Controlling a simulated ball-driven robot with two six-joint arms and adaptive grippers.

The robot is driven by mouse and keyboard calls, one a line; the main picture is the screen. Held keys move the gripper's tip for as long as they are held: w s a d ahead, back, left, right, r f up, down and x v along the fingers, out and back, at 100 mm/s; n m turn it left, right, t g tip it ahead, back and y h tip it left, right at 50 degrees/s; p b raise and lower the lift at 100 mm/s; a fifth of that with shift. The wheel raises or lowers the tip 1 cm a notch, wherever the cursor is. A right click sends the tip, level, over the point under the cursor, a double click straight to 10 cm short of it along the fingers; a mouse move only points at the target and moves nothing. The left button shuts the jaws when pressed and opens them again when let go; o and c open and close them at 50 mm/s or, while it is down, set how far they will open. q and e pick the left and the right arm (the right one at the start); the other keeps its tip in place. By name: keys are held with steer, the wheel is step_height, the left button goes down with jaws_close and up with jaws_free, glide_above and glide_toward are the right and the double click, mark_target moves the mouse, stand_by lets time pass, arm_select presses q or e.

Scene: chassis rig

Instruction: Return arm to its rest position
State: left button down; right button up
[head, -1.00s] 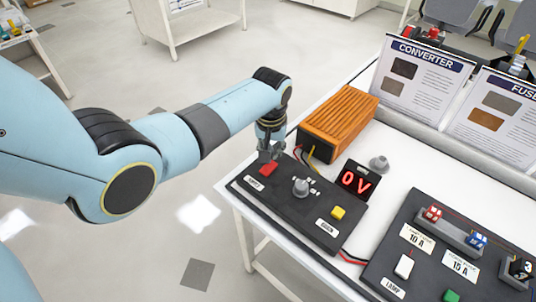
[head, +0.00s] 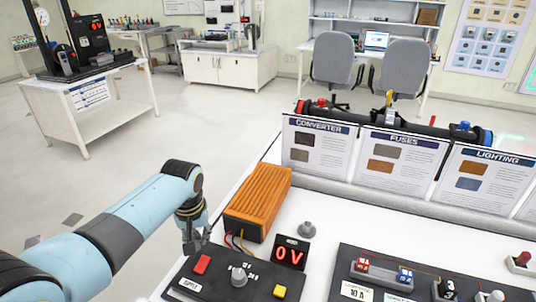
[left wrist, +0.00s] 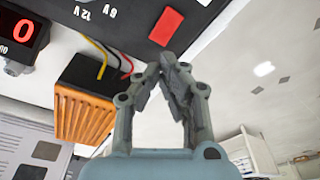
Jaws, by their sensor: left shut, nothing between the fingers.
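My left gripper (head: 197,246) hangs from the light-blue arm over the table's left edge, just behind the red button (head: 202,264) of the black supply panel (head: 215,285). Its fingers are shut and empty. In the left wrist view the fingertips (left wrist: 163,66) are together near the red button (left wrist: 166,26); whether they touch it I cannot tell. The panel also carries a grey knob (head: 239,277) and a yellow button (head: 279,291). My right gripper is not in view.
An orange finned converter (head: 258,199) with wires stands close to the right of my gripper. The display (head: 290,253) reads 0 V. A fuse panel (head: 390,278) lies to the right, and information boards (head: 388,160) stand behind. Open floor lies left of the table.

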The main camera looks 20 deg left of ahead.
arm_select(q)
steer(key=s+d+r+m+t, duration=0.1)
steer(key=s+d+r+m, duration=0.15)
steer(key=s+r, duration=0.85)
steer(key=s+d+r+m+t, duration=0.1)
steer(key=s+r+m, duration=0.45)
steer(key=s, duration=0.95)
step_height(320, 180, down, 38)
steer(key=s+a+n+g+b, duration=0.1)
steer(key=s+a+n+b, duration=0.15)
steer(key=b, duration=0.85)
steer(key=s+a+f+g+b, duration=0.1)
steer(key=s+f+b, duration=0.7)
steer(key=s+f, duration=1)
step_height(320, 180, down, 4)
steer(key=shift+a+f+g, duration=0.1)
steer(key=shift+a+g, duration=0.05)
steer(key=shift+g, duration=0.15)
